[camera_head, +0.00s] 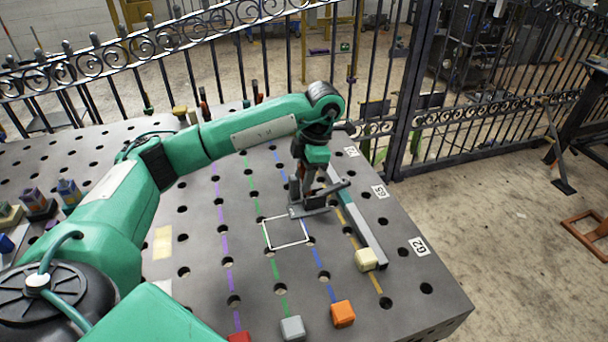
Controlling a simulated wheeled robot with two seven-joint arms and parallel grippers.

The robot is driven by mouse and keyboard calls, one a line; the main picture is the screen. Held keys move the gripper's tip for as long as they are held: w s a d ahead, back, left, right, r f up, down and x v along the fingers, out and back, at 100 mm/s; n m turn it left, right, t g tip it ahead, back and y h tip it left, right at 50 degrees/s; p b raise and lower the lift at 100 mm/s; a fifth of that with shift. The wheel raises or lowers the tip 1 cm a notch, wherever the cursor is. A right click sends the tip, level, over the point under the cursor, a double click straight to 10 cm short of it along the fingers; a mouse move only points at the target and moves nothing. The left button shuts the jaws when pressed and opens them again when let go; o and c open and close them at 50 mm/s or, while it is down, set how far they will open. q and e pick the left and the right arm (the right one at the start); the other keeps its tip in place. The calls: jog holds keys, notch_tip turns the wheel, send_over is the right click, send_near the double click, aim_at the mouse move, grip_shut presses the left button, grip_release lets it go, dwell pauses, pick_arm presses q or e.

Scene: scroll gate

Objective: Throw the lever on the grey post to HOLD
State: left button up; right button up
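My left arm reaches in from the left, and its gripper (318,202) points down over the holed grey table, close beside a long grey bar. The gripper's dark fingers are small and seen from above, so I cannot tell whether they are open or shut, or touching the bar. The long grey bar (362,228) runs toward the front right, with a cream block (366,259) by its near end. I cannot clearly make out a grey post, its lever or a HOLD mark; the arm covers part of that area. My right gripper is out of view.
A white square outline (287,233) is marked on the table (205,290). Orange (343,314), grey (292,328) and red (239,337) blocks sit at the front. A black iron gate (470,125) stands beyond. Small items (68,191) stand at the left. The table's right front is mostly clear.

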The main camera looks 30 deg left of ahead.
pick_arm(q)
jog(key=p+v, duration=0.1)
jog(key=v, duration=1.2)
jog(key=shift+r, duration=0.45)
